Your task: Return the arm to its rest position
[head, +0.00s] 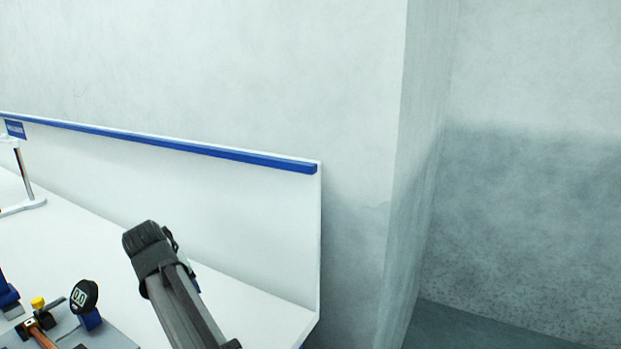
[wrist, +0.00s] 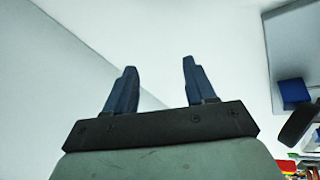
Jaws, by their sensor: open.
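My gripper (wrist: 160,82) shows in the wrist view with its two dark blue fingers apart and nothing between them. Behind the fingers are plain pale surfaces. In the head view a dark grey arm link of mine (head: 180,290) rises from the bottom edge, over the right end of the white bench. The fingers cannot be made out in the head view.
The white bench (head: 225,300) has a back panel with a blue top strip (head: 180,147). Bare wall and floor lie to the right.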

